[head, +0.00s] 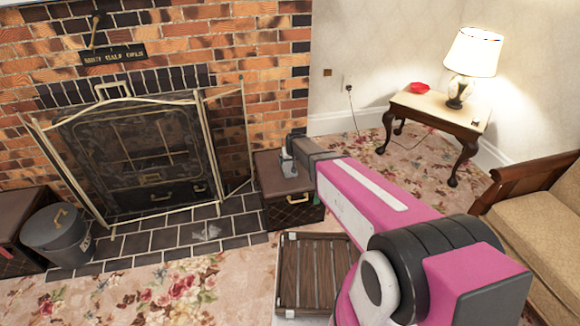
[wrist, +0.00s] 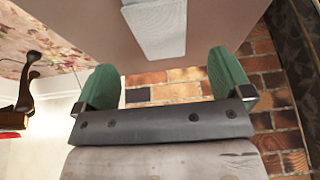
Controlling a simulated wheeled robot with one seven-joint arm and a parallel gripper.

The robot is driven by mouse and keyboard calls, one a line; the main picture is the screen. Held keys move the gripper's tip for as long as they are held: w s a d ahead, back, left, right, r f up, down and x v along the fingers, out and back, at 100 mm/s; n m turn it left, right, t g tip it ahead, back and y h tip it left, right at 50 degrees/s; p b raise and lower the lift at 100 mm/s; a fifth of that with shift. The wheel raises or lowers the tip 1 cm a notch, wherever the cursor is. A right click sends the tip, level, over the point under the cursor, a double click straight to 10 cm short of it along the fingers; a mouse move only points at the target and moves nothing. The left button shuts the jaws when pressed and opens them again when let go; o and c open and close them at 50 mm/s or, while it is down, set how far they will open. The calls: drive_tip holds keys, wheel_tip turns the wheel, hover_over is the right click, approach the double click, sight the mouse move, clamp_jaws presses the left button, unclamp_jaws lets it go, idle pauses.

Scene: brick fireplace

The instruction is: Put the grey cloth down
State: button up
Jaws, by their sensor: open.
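The grey cloth (wrist: 157,30) shows in the wrist view as a pale grey, folded-looking rectangle against the brown trunk top (wrist: 205,22). My gripper (wrist: 162,60) is open, its two green fingers wide apart on either side of the cloth's near end, with a visible gap to each side. Nothing is held between the fingers. In the head view my gripper (head: 289,160) is over the brown trunk (head: 297,212) right of the fireplace. There I cannot clearly tell the cloth from the gripper's grey parts.
A fireplace screen (head: 135,160) stands left of the trunk. A slatted wooden crate (head: 312,275) is on the floor in front. A grey bucket (head: 57,235) stands at far left. A side table (head: 440,113) with a lamp and a sofa (head: 545,215) are to the right.

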drive_tip(key=s+d+r+m+g, duration=0.1)
drive_tip(key=s+d+r, duration=0.4)
drive_tip(key=s, duration=0.5)
drive_tip(key=s+d+r+m+g, duration=0.1)
drive_tip(key=s+d+r, duration=0.4)
drive_tip(key=s+d, duration=0.5)
drive_tip(key=s+d+r+m+g+h, duration=0.1)
drive_tip(key=s+d+r, duration=0.4)
drive_tip(key=s, duration=0.5)
drive_tip(key=shift+d+r+g, duration=0.25)
drive_tip(key=shift+d+g, duration=0.35)
drive_tip(key=shift+d, duration=0.55)
drive_tip(key=shift+o, duration=0.3)
drive_tip(key=shift+w, duration=0.1)
